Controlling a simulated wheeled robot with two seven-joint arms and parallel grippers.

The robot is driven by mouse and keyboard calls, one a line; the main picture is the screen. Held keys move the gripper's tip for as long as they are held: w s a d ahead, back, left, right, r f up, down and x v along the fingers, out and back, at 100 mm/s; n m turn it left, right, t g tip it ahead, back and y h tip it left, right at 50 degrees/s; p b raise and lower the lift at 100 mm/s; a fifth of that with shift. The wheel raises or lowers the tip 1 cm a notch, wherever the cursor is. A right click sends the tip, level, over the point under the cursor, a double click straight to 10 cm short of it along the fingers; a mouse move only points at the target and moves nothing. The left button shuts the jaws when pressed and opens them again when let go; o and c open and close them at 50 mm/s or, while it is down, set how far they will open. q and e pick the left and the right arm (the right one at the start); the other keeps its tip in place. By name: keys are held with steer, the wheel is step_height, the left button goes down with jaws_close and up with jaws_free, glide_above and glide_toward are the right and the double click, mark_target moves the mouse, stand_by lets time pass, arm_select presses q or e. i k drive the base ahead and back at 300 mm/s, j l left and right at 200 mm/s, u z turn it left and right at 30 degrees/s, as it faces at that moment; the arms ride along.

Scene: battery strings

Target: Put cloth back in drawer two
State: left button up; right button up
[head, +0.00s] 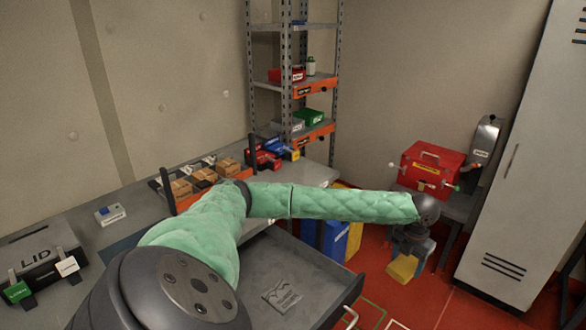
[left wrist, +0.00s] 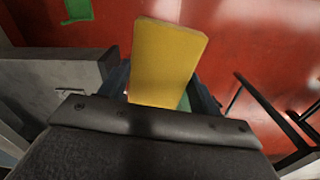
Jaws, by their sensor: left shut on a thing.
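A flat yellow cloth (head: 402,268) hangs at the end of my left arm, on the right of the head view. My left gripper (head: 411,250) is shut on it, in the air above the red floor and to the right of the open drawer. In the left wrist view the yellow cloth (left wrist: 168,62) stands out stiffly beyond the dark jaws. The open drawer (head: 318,282) is grey, with a handle at its front right. A flat grey piece with markings (head: 283,297) lies inside it. My left arm hides part of the drawer. I cannot read any drawer number. My right gripper is out of view.
The grey workbench carries an orange-edged tray (head: 205,183) of small boxes and a black LID box (head: 42,262). Blue and yellow bins (head: 330,240) stand beyond the drawer. A red toolbox (head: 432,166) and a tall locker (head: 515,170) stand at right. Red floor lies open between.

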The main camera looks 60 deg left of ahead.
mark_target(298, 271)
steer(key=i+u, duration=0.5)
steer(key=i+l+u, duration=0.25)
steer(key=u, duration=0.2)
steer(key=i, duration=0.1)
